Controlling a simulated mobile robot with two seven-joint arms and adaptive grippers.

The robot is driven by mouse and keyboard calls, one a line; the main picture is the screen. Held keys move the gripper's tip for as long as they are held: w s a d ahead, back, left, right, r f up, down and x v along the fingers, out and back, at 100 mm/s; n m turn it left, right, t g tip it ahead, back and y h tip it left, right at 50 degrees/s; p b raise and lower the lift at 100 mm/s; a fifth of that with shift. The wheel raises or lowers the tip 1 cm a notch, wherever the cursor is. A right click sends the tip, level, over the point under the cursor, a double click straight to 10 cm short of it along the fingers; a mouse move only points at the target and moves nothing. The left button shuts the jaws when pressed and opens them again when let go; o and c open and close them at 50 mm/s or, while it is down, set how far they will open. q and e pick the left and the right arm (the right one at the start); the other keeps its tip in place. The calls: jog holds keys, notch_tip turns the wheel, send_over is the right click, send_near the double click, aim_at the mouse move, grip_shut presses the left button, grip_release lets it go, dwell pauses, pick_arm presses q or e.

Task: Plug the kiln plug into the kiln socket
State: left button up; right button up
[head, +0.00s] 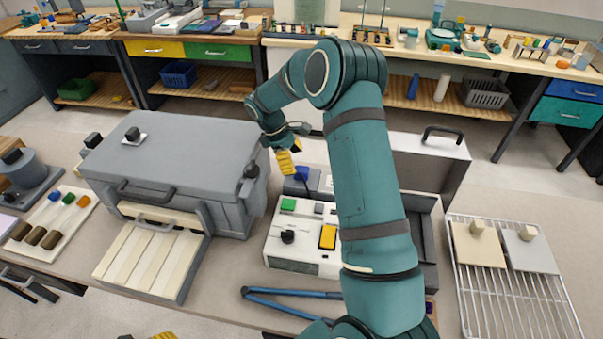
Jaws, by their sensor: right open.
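The grey kiln (205,145) stands left of centre, with a slatted tray at its front. A white control box (300,255) with a green button, a black knob and a yellow switch stands to its right. Behind the box is a small blue block (318,181) with a dark part and a thin dark cord. I cannot tell whether this is the kiln plug or the kiln socket. My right gripper (290,154) is open, with yellow finger pads, above and left of the blue block; nothing shows in it. Only a yellow tip of my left gripper (165,336) shows at the bottom edge.
Blue-handled tongs (290,295) lie in front of the control box. An open grey case (432,165) stands behind my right arm. A wire rack (515,300) with two tiles is at right, a white tray (75,220) with coloured pieces at left.

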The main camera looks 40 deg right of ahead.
aim_at(300, 169)
jog(key=shift+s+f, duration=0.1)
jog(key=shift+f, duration=0.3)
jog(key=shift+w+d+x, duration=0.1)
jog(key=shift+d+x, duration=0.1)
jog(key=shift+x, duration=1.1)
jog(key=shift+w+d+x, duration=0.1)
jog(key=shift+d+x, duration=0.1)
jog(key=shift+x, duration=1.15)
jog(key=shift+r, duration=0.1)
jog(key=c, duration=1.2)
